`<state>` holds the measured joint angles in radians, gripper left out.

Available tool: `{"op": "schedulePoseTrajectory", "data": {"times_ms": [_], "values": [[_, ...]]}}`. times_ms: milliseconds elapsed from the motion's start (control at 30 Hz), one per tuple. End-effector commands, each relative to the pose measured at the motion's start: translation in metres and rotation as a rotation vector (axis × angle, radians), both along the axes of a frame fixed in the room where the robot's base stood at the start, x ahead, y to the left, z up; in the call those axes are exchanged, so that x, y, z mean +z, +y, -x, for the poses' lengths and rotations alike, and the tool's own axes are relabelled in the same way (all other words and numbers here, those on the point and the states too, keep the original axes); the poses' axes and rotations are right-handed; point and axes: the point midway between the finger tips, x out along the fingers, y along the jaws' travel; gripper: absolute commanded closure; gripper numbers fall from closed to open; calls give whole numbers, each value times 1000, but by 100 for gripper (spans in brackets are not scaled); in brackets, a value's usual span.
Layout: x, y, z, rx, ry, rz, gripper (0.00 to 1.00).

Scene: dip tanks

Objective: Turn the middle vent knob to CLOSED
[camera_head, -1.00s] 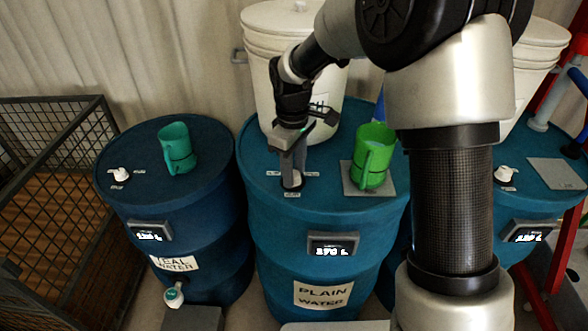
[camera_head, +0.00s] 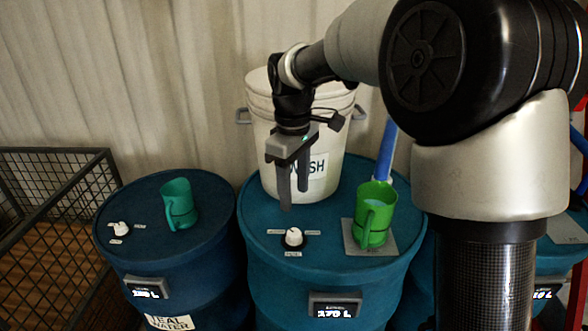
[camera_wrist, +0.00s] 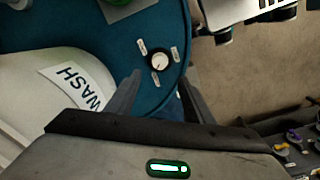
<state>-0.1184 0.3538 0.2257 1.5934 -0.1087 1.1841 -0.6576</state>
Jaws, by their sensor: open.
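The middle vent knob (camera_head: 293,237) is a white knob on a black base on top of the blue plain-water drum (camera_head: 262,205). Small labels surround it, too small to read; I cannot tell which one it points to. It also shows in the wrist view (camera_wrist: 159,62), just beyond my fingertips. My gripper (camera_head: 294,198) is open and empty, raised above and behind the knob, in front of the white WASH bucket (camera_head: 268,150). The fingers point down and do not touch the knob.
A green mug (camera_head: 377,208) stands on a grey pad (camera_head: 352,240) right of the knob. The left drum (camera_head: 150,255) carries a teal mug (camera_head: 178,203) and its own white knob (camera_head: 120,229). A wire cage (camera_head: 50,215) stands at far left.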

Motion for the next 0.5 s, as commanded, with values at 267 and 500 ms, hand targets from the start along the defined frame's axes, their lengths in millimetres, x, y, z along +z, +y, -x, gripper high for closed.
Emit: {"op": "schedulePoseTrajectory", "data": {"times_ms": [267,500], "values": [[44,1,0,1,-2,0,52],[51,1,1,2,1,1,52]]}}
